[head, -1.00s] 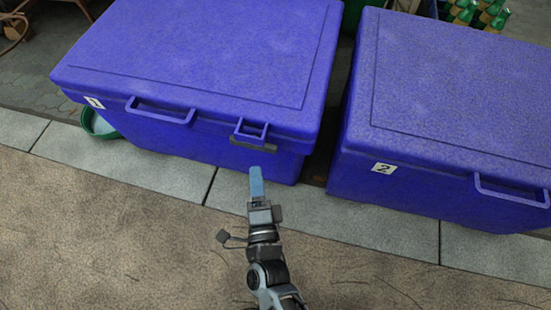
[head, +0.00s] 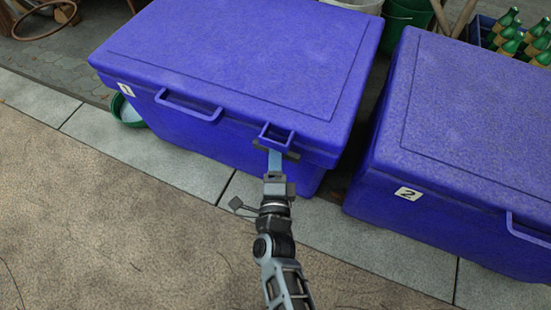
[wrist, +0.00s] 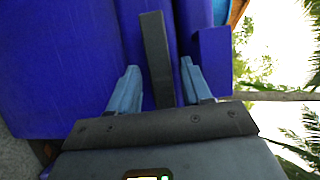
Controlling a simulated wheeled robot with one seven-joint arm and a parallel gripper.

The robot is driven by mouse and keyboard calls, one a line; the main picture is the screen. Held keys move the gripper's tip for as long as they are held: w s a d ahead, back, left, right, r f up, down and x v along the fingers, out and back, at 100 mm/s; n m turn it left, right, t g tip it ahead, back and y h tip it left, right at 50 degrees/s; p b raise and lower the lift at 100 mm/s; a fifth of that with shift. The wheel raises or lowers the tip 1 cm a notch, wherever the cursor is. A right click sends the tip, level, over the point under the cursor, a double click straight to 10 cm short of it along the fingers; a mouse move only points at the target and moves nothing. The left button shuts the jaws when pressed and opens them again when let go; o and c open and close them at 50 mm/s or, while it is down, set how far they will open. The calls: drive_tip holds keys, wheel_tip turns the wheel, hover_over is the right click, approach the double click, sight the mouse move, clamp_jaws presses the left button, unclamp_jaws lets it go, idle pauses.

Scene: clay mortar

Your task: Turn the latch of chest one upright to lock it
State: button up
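Chest one (head: 230,70) is a blue closed chest with a "1" label (head: 126,90) at its left corner. Its latch (head: 262,146) is a dark bar lying roughly level on the front, just below a small blue loop (head: 277,136). In the wrist view the latch (wrist: 155,60) runs up the picture between my two blue fingers. My gripper (head: 275,158) is at the chest front by the latch. In the wrist view my gripper (wrist: 160,85) is open, one finger on each side of the bar, with gaps showing. My fingers hide part of the latch in the head view.
Chest two (head: 470,130), also blue, stands to the right across a narrow gap. A blue handle (head: 188,105) juts from chest one's front, left of the latch. A green bowl (head: 128,112) sits near its left corner. The ground (head: 110,210) in front is clear.

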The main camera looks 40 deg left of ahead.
clamp_jaws()
drive_tip(key=shift+r+p, duration=0.2)
drive_tip(key=shift+p, duration=0.4)
drive_tip(key=shift+s+a+r+n+g+h+p, duration=0.2)
drive_tip(key=shift+n+h+p, duration=0.95)
drive_tip(key=shift+n+p, duration=1.15)
drive_tip(key=shift+w+a+f+n+g+h+p, duration=0.2)
drive_tip(key=shift+n+h+p, duration=1)
drive_tip(key=shift+n+p, duration=1.1)
drive_tip(key=shift+s+a+r+n+g+h+p, duration=0.1)
drive_tip(key=shift+r+n+g+h+p, duration=0.2)
drive_tip(key=shift+n+h+p, duration=1.45)
drive_tip(key=shift+n+y+p, duration=0.3)
drive_tip(key=shift+n+p, duration=0.15)
drive_tip(key=shift+p, duration=0.4)
